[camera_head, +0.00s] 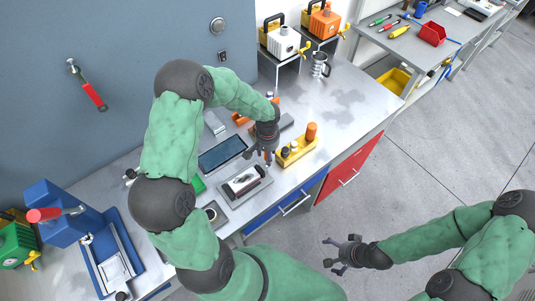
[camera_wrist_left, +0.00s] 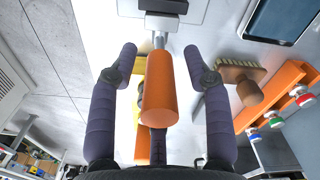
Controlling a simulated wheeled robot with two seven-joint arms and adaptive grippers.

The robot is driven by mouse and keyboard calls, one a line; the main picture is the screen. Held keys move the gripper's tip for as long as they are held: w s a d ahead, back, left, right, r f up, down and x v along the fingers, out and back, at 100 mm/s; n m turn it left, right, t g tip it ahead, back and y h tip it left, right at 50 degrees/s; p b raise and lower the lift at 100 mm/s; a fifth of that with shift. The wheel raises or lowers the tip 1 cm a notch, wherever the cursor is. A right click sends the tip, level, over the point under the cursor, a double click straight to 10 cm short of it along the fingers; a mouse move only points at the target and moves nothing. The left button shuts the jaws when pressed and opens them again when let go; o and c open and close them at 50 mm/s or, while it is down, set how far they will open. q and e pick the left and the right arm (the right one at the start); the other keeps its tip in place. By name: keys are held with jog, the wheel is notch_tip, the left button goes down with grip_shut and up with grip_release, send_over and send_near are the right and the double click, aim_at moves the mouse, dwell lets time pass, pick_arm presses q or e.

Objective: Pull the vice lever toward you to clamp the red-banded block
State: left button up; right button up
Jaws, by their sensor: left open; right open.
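The vice (camera_head: 258,190) stands on the bench, with the red-banded block (camera_head: 243,183) lying in it, mostly white and dark; whether the jaws press on the block I cannot tell. My left gripper (camera_head: 266,158) is just beyond the vice's right end and hides the lever in the head view. In the left wrist view, the lever's orange handle (camera_wrist_left: 160,95) on a metal rod lies between the open fingers of my left gripper (camera_wrist_left: 158,68), with gaps on both sides. My right gripper (camera_head: 343,253) is open and empty, over the floor in front of the bench.
A yellow holder (camera_head: 300,152) with an upright orange piece (camera_head: 311,131) stands close right of my left gripper. A dark tablet (camera_head: 222,153) lies behind the vice. A wooden brush (camera_wrist_left: 242,80) and an orange rack (camera_wrist_left: 280,95) lie nearby. The bench's right part is mostly clear.

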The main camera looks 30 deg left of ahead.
pick_arm(q)
jog(key=shift+f, duration=0.1)
grip_shut()
pick_arm(e)
jog(key=shift+f, duration=0.1)
